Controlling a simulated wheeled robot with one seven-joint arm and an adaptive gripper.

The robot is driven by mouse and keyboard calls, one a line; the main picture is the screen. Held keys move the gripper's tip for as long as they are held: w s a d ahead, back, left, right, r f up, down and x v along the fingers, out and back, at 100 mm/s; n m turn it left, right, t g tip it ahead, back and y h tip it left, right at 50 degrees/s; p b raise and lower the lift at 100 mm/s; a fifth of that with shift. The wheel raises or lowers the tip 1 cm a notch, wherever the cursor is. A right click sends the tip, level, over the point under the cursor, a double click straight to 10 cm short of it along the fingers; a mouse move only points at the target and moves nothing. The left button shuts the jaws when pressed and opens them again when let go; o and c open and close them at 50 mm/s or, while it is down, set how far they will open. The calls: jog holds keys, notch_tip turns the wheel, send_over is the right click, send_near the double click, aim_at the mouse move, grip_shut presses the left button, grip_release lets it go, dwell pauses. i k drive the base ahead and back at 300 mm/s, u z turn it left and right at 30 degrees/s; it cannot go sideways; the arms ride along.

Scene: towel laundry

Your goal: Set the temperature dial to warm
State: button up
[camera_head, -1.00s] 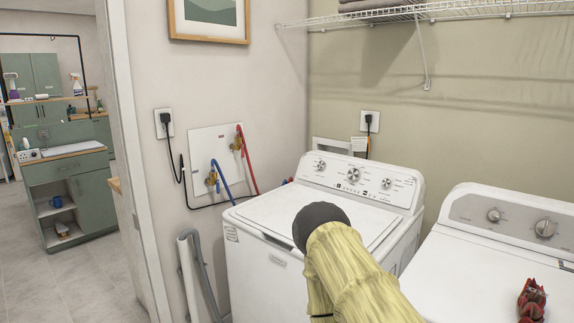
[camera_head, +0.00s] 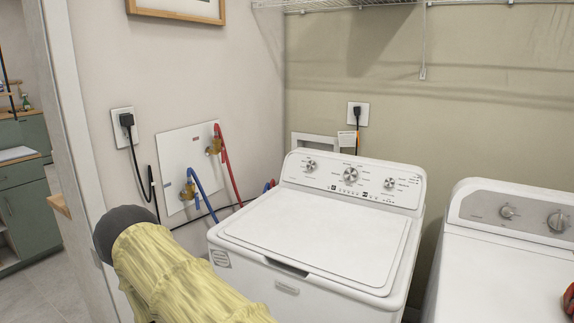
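The white washer (camera_head: 395,262) stands in the middle with its lid shut. Its rear panel carries three dials: a small left dial (camera_head: 310,164), a larger middle dial (camera_head: 350,174) and a small right dial (camera_head: 389,183). Their lettering is too small to read, so I cannot tell which one is the temperature dial or where it is set. A yellow form with a dark round end, which looks like part of my arm, crosses the lower left in front of the washer. It is apart from the panel in the picture. My gripper is not in view.
A second white machine (camera_head: 500,275) stands at the right, with two dials (camera_head: 507,211) on its panel. A red object (camera_head: 568,299) is cut off at the right edge. Blue (camera_head: 203,188) and red (camera_head: 228,168) hoses run beside the washer. A doorway edge (camera_head: 72,130) is at the left.

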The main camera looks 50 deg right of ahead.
aim_at(311, 165)
jog(key=z, duration=0.4)
jog(key=i, duration=0.8)
jog(key=z, duration=0.7)
